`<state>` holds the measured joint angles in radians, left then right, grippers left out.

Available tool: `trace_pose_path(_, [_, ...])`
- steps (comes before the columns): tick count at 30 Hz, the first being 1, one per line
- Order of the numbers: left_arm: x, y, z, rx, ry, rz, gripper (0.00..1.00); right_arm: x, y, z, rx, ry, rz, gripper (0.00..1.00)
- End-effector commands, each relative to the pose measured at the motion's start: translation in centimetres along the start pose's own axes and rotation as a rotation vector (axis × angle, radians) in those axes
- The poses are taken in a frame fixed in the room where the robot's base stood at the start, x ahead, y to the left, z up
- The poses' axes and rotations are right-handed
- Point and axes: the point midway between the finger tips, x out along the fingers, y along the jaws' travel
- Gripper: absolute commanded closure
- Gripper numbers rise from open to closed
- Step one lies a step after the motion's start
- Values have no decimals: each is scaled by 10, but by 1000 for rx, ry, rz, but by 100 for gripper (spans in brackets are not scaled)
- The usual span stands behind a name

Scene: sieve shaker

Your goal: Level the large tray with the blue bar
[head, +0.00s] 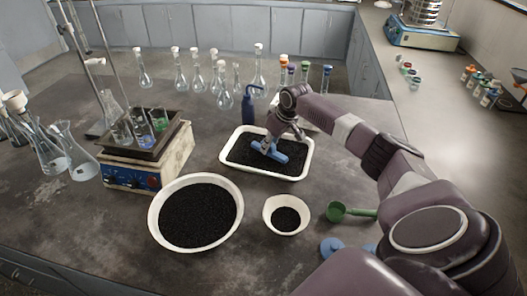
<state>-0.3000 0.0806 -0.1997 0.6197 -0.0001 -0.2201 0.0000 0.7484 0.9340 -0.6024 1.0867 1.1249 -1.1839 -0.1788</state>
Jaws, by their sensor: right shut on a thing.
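The large tray (301,172) is a white, rounded rectangular tray on the dark bench, filled with black granules. The blue bar (270,151) is over the granules inside the tray, low against their surface; I cannot tell whether it touches them. My right gripper (270,143) is shut on the blue bar from above, and my right arm comes in from the right and hides part of the tray's far right side. The granules near the bar are partly hidden by it. My left gripper is not in view.
A large white bowl (153,222) and a small white bowl (270,221), both holding black granules, stand in front of the tray. A green scoop (338,211) lies at right. A hotplate shaker (150,174) stands at left.

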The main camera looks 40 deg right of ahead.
Motion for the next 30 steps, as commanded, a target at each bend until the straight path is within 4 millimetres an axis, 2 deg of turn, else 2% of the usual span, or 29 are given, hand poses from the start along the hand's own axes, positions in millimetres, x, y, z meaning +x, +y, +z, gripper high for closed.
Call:
trace_pose_path(17, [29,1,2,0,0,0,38,1,53,-1,3,4,0,100])
trace_pose_path(30, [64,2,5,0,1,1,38,2,94,-2,5,6,4,100])
